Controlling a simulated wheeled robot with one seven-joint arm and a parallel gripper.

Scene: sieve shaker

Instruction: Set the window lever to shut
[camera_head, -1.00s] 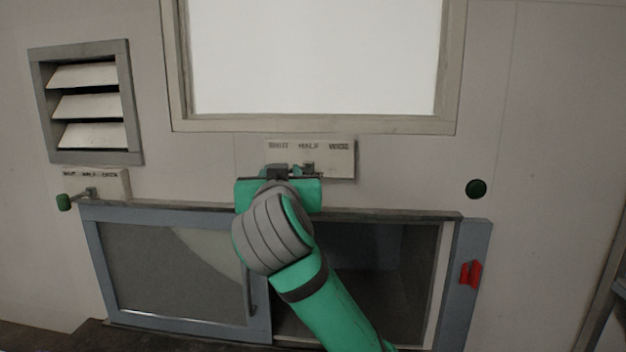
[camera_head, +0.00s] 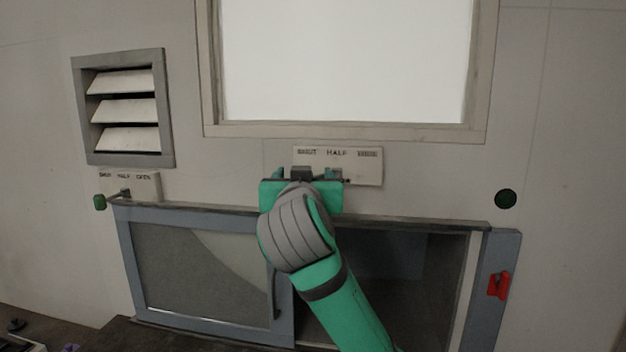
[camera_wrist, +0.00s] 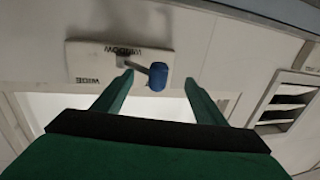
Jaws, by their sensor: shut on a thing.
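The window lever's label plate (camera_head: 368,172) is on the wall below the bright window (camera_head: 345,60), marked SHUT, HALF and a third word, which the wrist view shows as WIDE. My gripper (camera_head: 303,173) is at the plate's left part, below SHUT, and hides most of the lever in the head view. In the upside-down wrist view the plate (camera_wrist: 80,58) shows the lever's metal stem running to a blue knob (camera_wrist: 157,77), angled away from WIDE. The knob lies between the fingers of my gripper (camera_wrist: 158,80), which is shut on it.
A louvre vent (camera_head: 122,108) and a second lever with a green knob (camera_head: 99,202) are at left. Below is a grey-framed sliding panel (camera_head: 135,270). A green button (camera_head: 506,199) and a red catch (camera_head: 499,285) are at right.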

